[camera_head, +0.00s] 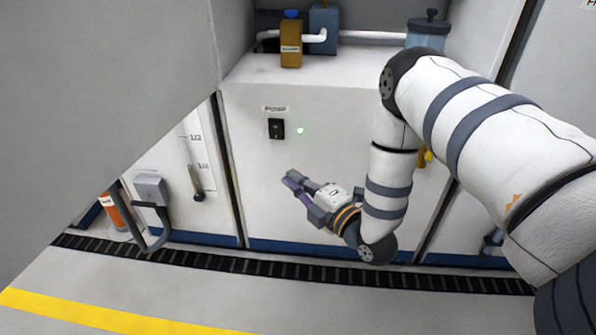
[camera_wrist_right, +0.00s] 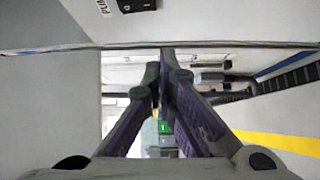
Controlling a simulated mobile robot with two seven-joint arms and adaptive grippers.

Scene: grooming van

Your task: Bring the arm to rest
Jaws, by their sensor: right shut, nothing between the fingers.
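My right arm reaches in from the right in the head view, bent at the elbow, with its forearm hanging down. My right gripper (camera_head: 290,179) is in front of the white cabinet panel (camera_head: 345,130), pointing left, below a black switch. In the right wrist view the fingers of the right gripper (camera_wrist_right: 165,60) meet at their tips. They are shut with nothing between them. I cannot tell how far the fingertips are from the panel. My left gripper is not in view.
A brown bottle (camera_head: 291,45) and a blue-lidded jar (camera_head: 428,30) stand on top. A grey wall (camera_head: 90,110) fills the left. The floor (camera_head: 130,287) with its yellow stripe (camera_head: 110,318) is clear.

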